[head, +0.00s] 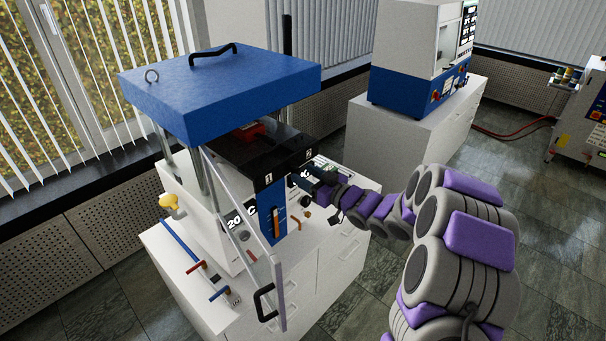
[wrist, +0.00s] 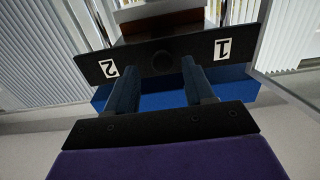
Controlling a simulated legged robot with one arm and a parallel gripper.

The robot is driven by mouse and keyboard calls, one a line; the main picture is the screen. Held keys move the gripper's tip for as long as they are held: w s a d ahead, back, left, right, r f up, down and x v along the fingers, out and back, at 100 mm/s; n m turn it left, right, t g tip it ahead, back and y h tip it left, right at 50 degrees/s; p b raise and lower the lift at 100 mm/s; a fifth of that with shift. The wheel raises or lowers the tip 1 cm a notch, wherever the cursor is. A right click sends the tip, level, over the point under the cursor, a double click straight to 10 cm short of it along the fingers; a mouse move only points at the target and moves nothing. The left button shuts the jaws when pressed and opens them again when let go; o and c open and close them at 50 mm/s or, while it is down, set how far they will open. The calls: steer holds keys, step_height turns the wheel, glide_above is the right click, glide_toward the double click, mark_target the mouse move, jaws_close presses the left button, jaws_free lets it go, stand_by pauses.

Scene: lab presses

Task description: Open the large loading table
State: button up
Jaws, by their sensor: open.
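The press has a black loading table (head: 254,150) below its blue top, with labels 1 and 2 on its front face. In the wrist view the black front (wrist: 215,48) appears upside down, with a round dark knob (wrist: 162,62) near its middle. My gripper (head: 296,179) is at the front of the press, close to that face. In the wrist view my gripper (wrist: 154,74) is open, with one finger on each side of the knob. I cannot tell whether the fingers touch the knob or the black front.
The press's clear door (head: 240,215) with a black handle (head: 265,303) stands swung open at the front left. The blue top (head: 220,90) overhangs the table. Another blue-white machine (head: 425,55) stands behind on the right. The floor at right is clear.

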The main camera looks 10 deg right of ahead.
steer(key=shift+x, duration=0.9)
steer(key=shift+s+a, duration=0.15)
jaws_close()
